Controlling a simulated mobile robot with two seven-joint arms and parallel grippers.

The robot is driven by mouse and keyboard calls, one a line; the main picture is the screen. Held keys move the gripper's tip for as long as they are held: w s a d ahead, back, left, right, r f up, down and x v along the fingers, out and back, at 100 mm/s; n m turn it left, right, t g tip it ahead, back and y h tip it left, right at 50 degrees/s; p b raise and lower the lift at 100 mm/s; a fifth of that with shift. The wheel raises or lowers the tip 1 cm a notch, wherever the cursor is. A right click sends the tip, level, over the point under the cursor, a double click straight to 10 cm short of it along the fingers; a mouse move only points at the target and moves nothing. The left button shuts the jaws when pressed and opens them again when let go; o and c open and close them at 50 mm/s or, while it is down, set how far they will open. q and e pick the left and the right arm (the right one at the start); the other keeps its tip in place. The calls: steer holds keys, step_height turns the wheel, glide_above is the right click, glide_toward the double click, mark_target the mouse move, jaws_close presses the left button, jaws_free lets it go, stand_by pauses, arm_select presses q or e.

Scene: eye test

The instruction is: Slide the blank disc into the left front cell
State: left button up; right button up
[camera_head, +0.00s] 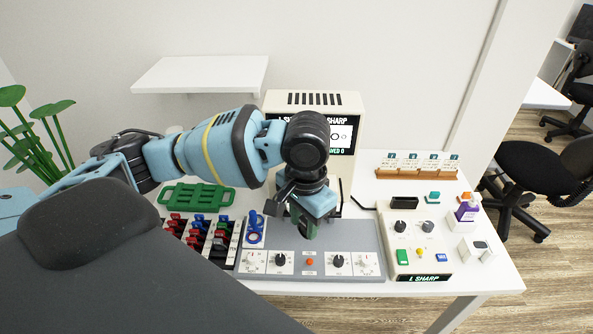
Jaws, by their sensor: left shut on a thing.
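My left gripper (306,218) points down over the grey panel (345,237). It is shut on a small dark green piece (302,230), mostly hidden by the gripper; I cannot tell for sure that this is the blank disc. A blue holder with round rings (255,238) stands at the panel's left end, left of the gripper and apart from it. The front cells cannot be made out clearly. A lens rack (202,238) with red, blue, black and white tabs lies further left, partly hidden by my arm. My right gripper is not in view.
A cream display unit (356,104) stands behind my left arm. A control box (437,262) with knobs and coloured buttons is at the right. A green tray (180,193) lies at the back left, and a wooden card rack (415,174) at the back right.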

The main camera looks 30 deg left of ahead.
arm_select(q)
steer(key=w+a+r+m, duration=0.1)
steer(key=w+a+m, duration=0.3)
steer(key=m, duration=0.9)
steer(key=w+a+r+m, duration=0.1)
steer(key=w+a+m, duration=0.2)
steer(key=m, duration=1)
steer(key=shift+w+a+m+b, duration=0.3)
steer(key=shift+w+a+b, duration=0.1)
steer(key=shift+w, duration=0.8)
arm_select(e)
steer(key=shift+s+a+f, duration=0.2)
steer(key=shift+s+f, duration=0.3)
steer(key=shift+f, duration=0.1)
arm_select(q)
steer(key=shift+f, duration=0.15)
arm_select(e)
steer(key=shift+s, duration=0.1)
